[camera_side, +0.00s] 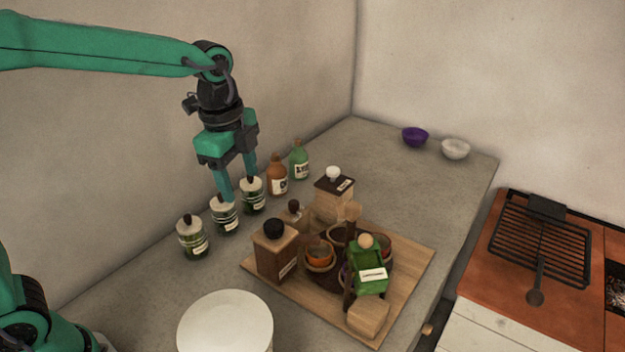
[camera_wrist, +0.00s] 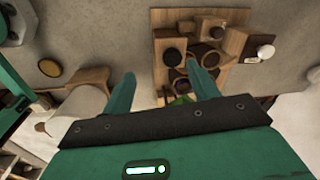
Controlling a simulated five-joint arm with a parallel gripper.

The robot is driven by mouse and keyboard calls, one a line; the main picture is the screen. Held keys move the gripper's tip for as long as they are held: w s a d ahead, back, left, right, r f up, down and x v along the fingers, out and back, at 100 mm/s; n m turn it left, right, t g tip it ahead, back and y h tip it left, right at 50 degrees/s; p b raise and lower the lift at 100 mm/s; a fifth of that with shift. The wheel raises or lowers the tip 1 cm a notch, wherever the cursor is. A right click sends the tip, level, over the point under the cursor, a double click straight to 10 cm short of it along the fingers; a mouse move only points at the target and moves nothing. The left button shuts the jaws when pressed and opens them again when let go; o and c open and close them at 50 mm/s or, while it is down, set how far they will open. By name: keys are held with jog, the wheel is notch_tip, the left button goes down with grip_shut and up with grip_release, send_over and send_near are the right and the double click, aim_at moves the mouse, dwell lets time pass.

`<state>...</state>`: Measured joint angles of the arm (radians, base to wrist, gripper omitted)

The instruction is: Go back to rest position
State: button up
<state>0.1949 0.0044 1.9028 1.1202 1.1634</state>
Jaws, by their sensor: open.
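My gripper (camera_side: 238,188) hangs from my green arm with its fingers pointing down, near the row of small jars by the wall. Its two green fingers are apart, with nothing seen between them. In the side view the fingertips overlap the middle jar (camera_side: 225,216) and the right jar (camera_side: 252,196); I cannot tell whether they touch. In the wrist view my gripper (camera_wrist: 161,74) also shows spread fingers, with part of the wooden board (camera_wrist: 157,52) beyond them.
A third jar (camera_side: 192,238) stands left of these. Brown (camera_side: 278,178) and green (camera_side: 299,162) bottles stand behind.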

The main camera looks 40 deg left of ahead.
jog(key=s+a+n+t, duration=0.2)
jog(key=s+a+n, duration=0.1)
jog(key=s+n, duration=0.4)
jog(key=s+a+n+t, duration=0.2)
jog(key=s+a+n, duration=0.2)
jog(key=s+n, duration=0.4)
jog(key=shift+s+a+r+n, duration=0.15)
jog(key=shift+a+r+n, duration=0.05)
jog(key=shift+n, duration=0.1)
